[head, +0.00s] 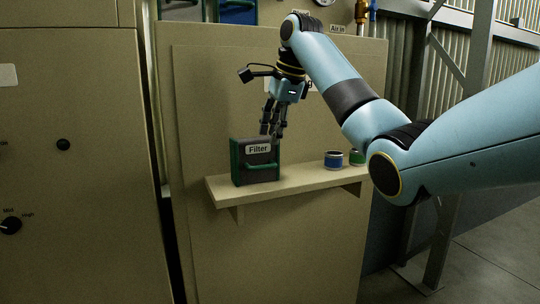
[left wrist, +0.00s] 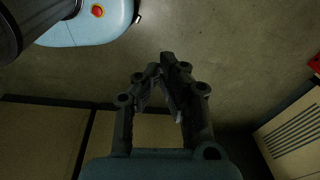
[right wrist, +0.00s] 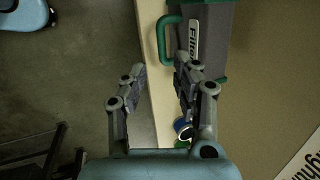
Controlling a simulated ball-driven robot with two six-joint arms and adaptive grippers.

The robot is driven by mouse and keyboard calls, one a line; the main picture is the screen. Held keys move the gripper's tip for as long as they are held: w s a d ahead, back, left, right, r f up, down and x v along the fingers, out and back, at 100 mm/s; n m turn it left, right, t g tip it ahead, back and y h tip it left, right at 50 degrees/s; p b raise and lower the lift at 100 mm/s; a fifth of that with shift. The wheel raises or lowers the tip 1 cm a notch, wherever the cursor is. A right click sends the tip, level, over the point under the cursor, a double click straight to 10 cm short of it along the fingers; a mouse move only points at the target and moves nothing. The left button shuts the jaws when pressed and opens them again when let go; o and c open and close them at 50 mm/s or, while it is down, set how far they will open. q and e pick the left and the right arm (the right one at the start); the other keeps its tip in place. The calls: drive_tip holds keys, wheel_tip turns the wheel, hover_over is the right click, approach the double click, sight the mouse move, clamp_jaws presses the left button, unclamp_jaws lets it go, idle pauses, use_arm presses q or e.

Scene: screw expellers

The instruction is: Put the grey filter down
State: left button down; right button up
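The grey filter (head: 256,161) is a dark box with green edges, a green handle and a white "Filter" label. It stands upright on the left part of a beige shelf (head: 310,181). My right gripper (head: 272,136) is just at the filter's upper front. In the right wrist view the filter (right wrist: 212,40) and its green handle lie just past the fingertips (right wrist: 160,68), which are apart with nothing held between them. My left gripper (left wrist: 160,66) shows only in its wrist view, fingertips together and empty, over the floor.
A blue can (head: 333,160) and a green can (head: 357,158) stand on the shelf right of the filter. A beige cabinet (head: 80,170) stands at left. A steel post (head: 445,230) is at right. The shelf between filter and cans is clear.

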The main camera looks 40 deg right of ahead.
sight(258, 145)
drive_tip(key=a+f+n+t, duration=0.7)
drive_tip(key=a+f+n, duration=0.1)
drive_tip(key=n, duration=0.3)
drive_tip(key=s+d+f+n+g+h, duration=0.15)
drive_tip(key=s+f, duration=0.35)
drive_tip(key=f, duration=1)
drive_tip(key=s+f+n+g, duration=0.2)
drive_tip(key=s+f, duration=0.3)
drive_tip(key=f, duration=1)
drive_tip(key=s+f+n+g, duration=0.3)
drive_tip(key=s+f, duration=1.6)
drive_tip(key=s, duration=0.1)
use_arm(q)
drive_tip(key=shift+w, duration=0.35)
use_arm(e)
drive_tip(key=s+a+f+n+g, duration=0.1)
drive_tip(key=s+f, duration=0.2)
drive_tip(key=s, duration=0.6)
drive_tip(key=s+f+n+g, duration=0.1)
drive_tip(key=s+f, duration=0.2)
drive_tip(key=s, duration=0.6)
drive_tip(key=s+a+f+n+g, duration=0.1)
drive_tip(key=s+f, duration=0.2)
drive_tip(key=s, duration=0.7)
drive_tip(key=shift+a+f+n, duration=0.35)
